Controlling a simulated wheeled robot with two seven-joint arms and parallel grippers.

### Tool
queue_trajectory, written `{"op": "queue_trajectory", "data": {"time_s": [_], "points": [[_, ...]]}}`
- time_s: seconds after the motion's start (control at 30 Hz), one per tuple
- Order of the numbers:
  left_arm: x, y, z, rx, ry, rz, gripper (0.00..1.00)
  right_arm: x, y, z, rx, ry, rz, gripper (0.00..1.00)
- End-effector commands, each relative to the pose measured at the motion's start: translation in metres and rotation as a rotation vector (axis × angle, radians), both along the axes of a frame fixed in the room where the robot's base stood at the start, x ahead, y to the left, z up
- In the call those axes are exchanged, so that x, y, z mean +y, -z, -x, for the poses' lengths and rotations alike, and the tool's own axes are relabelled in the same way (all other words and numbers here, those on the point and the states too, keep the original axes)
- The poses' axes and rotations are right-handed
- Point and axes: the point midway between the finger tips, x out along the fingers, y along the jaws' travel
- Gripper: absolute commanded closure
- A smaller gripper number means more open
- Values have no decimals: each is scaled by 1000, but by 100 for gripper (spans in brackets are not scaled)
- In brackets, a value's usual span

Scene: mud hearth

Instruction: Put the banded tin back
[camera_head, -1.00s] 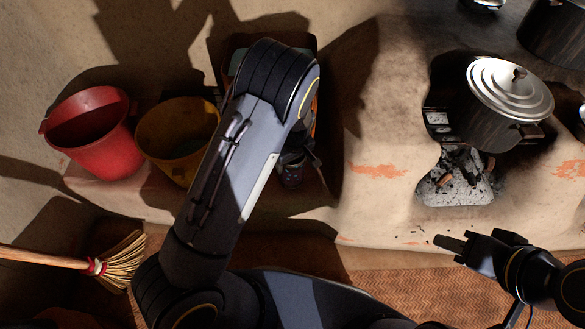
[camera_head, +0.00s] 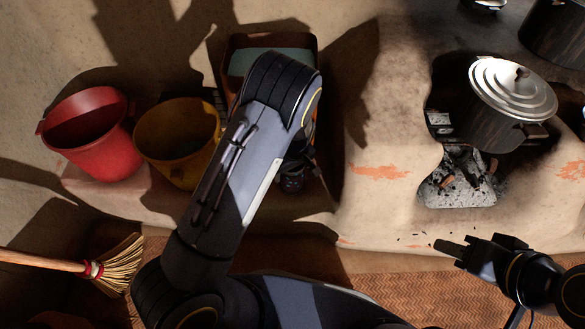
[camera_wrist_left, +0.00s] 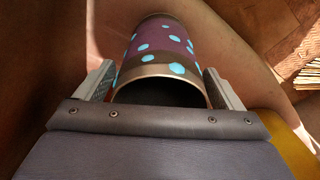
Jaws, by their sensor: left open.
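The banded tin (camera_wrist_left: 160,42) is purple with light blue dots and a brown band. In the left wrist view its dark, rimmed end faces my palm. My left gripper (camera_wrist_left: 160,86) is open, with one finger on each side of the tin near that end. I cannot tell whether either finger touches it.
A red bucket (camera_head: 88,150) and a yellow bucket (camera_head: 166,155) stand left of my left arm. A box with a teal inside (camera_head: 258,60) is behind the arm. A lidded pot (camera_head: 490,125) sits on the hearth at right. A broom (camera_head: 115,268) lies lower left.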

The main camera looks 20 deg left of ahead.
Motion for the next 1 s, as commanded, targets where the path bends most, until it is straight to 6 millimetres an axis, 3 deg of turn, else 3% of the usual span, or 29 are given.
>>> {"op": "queue_trajectory", "data": {"time_s": [0.23,0.7,1.0], "points": [[-1,-16,0,-2,1,1,11,0,-8,0,0,0,0,64],[-10,-108,9,-2,1,1,11,0,-42,0,0,0,0,64],[-11,-123,11,1,0,-1,11,0,-45,0,0,0,0,64]]}}
